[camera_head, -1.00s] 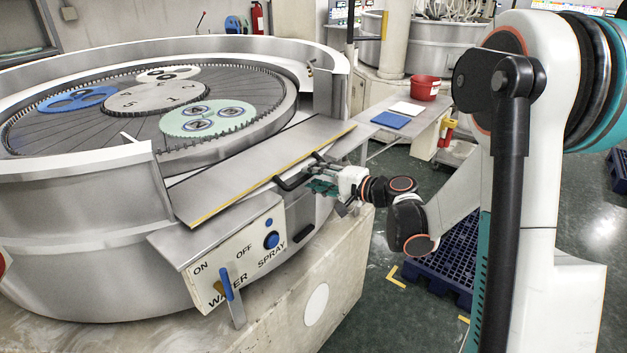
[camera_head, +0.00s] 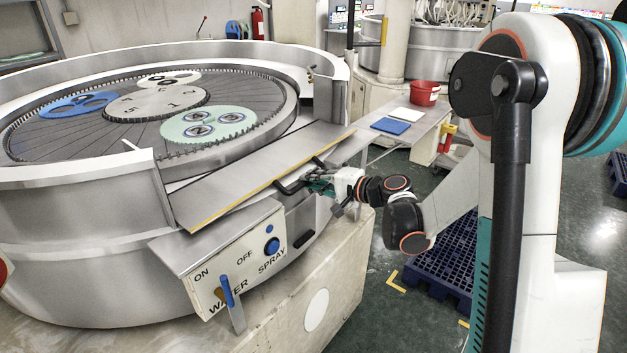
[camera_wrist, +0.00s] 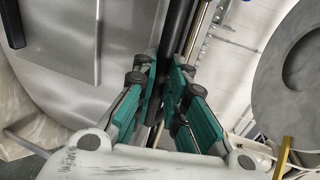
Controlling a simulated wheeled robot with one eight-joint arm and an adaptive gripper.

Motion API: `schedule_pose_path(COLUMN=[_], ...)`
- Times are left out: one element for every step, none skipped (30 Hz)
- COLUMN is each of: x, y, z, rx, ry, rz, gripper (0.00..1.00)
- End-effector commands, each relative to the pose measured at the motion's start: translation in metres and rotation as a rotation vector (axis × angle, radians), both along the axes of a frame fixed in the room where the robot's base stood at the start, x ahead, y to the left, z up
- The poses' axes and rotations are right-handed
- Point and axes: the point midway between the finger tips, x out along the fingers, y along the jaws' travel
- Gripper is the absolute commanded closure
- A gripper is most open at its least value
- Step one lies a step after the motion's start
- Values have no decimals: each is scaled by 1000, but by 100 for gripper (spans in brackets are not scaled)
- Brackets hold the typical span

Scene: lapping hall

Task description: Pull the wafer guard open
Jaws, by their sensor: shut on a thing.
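The wafer guard (camera_head: 262,172) is a long grey metal panel with a yellow front edge, lying across the gap in the round machine's rim wall. Its black bar handle (camera_head: 289,188) is on the yellow edge side. My gripper (camera_head: 318,183) is at the right part of this handle, with the arm reaching in from the right. In the wrist view the teal fingers are on both sides of the black handle bar (camera_wrist: 178,35) and shut on it. The fingers partly hide the bar.
The round machine (camera_head: 75,235) holds toothed carrier discs (camera_head: 208,122). A control box (camera_head: 240,262) with a blue button and a lever juts out below the guard. A side table (camera_head: 432,107) with a red bucket (camera_head: 425,91) stands behind my gripper. A blue pallet (camera_head: 440,265) is on the floor.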

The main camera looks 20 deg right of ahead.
Motion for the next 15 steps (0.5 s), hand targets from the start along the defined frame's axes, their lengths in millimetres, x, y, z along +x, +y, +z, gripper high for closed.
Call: schedule_pose_path(x=[0, 1, 1, 1, 1, 1, 1, 2, 2, 2, 2, 3, 4, 4, 5], y=[1, 1, 1, 1, 1, 1, 1, 2, 2, 2, 2, 2, 2, 3, 3], z=[14, 18, 22, 26, 29, 34, 37, 40, 44, 47, 50, 55, 58, 61, 64], rx=[-10, -19, -30, -38, -47, -58, -67, -75, -84, -89, -96, -98, -99, -99, -100], ry=[16, 27, 42, 55, 66, 82, 93, 104, 117, 125, 132, 138, 140, 140, 140], rz=[1, 1, 1, 1, 2, 1, 1, 2, 1, 1, 1, 0, 0, 0, -1], gripper=[100, 100, 100, 100, 100, 100, 100, 100, 100, 100, 100, 100, 100, 100, 100])
